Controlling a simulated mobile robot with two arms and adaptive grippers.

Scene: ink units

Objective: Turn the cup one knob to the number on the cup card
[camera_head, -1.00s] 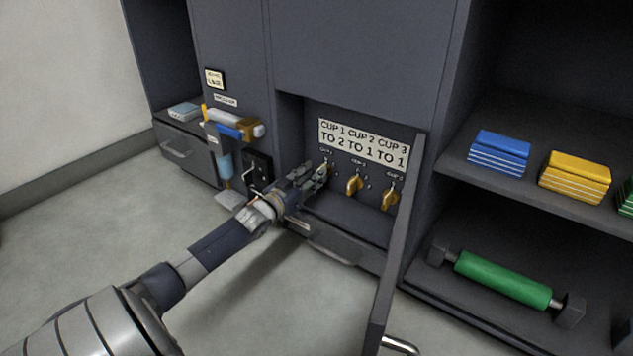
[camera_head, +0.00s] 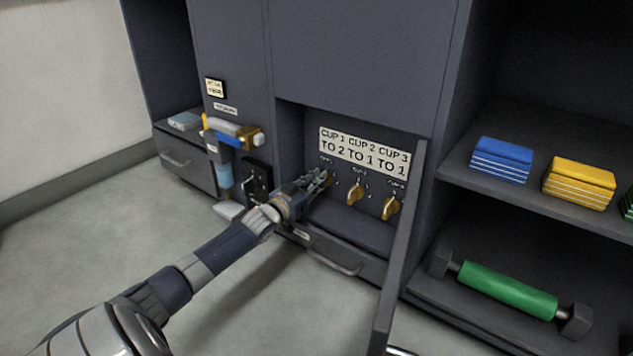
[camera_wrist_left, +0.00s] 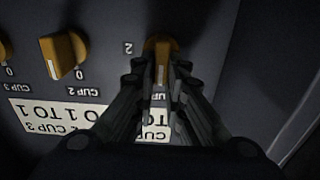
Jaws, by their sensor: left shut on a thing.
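The cup card (camera_head: 363,152) is a white plate in the recess. It reads CUP 1 TO 2, CUP 2 TO 1, CUP 3 TO 1. My left gripper (camera_head: 322,181) is shut on the cup one knob, which it mostly hides in the head view. In the left wrist view the orange knob (camera_wrist_left: 162,48) sits between the fingers (camera_wrist_left: 160,72), with a "2" mark beside it. The cup two knob (camera_head: 355,194) and the cup three knob (camera_head: 390,208) are orange and stand free to the right. My right gripper is not in view.
An open door (camera_head: 402,250) stands just right of the recess. A drawer with a handle (camera_head: 335,264) is below it. At left hangs a holder with a blue and white tool (camera_head: 230,132). Shelves at right hold blue (camera_head: 501,160) and yellow (camera_head: 580,184) blocks and a green roller (camera_head: 507,289).

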